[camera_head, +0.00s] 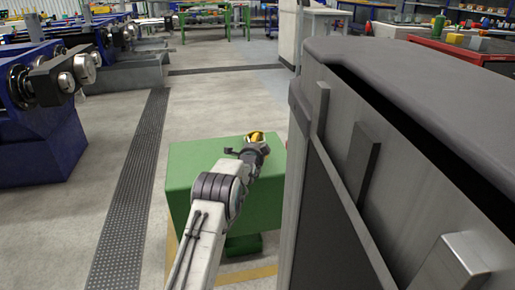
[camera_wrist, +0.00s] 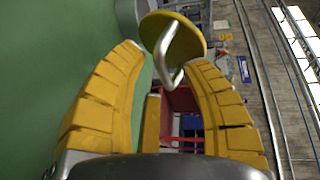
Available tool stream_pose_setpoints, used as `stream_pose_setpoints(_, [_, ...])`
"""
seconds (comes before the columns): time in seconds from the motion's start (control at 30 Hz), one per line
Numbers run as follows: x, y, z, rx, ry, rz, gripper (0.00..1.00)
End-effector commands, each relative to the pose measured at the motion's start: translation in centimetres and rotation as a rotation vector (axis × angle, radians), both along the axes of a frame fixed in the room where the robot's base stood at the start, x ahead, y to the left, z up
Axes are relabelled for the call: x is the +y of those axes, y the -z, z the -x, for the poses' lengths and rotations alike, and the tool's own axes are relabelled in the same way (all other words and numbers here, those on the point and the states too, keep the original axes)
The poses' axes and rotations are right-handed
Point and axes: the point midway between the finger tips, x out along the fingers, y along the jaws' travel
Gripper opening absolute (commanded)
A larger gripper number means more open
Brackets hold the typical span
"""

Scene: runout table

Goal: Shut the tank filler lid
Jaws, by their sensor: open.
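The green tank (camera_head: 200,175) stands low in the middle of the head view, and its green surface (camera_wrist: 50,60) fills the left of the wrist view. The round yellow filler lid (camera_wrist: 192,33) with a bent metal handle (camera_wrist: 167,58) shows at the top of the wrist view. It appears raised beside a grey fitting (camera_wrist: 127,14), only partly in view. My gripper (camera_wrist: 163,60), with yellow segmented fingers, is open. The handle's lower end shows between the fingertips; I cannot tell whether they touch it. In the head view my gripper (camera_head: 257,137) is over the tank and small, hiding the lid's details.
A tall grey cabinet-like machine (camera_head: 400,150) stands close on the right, beside the tank. Blue machinery (camera_head: 45,120) lines the left. A dark grating strip (camera_head: 130,190) runs along the floor, with clear floor (camera_head: 205,105) behind the tank.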

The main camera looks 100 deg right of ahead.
Motion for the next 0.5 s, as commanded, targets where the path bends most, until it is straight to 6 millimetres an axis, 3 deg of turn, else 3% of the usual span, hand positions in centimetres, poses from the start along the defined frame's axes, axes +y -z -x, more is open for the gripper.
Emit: stream_pose_setpoints(0.5, [-0.78,0.14,0.21,0.000,0.000,0.000,0.42])
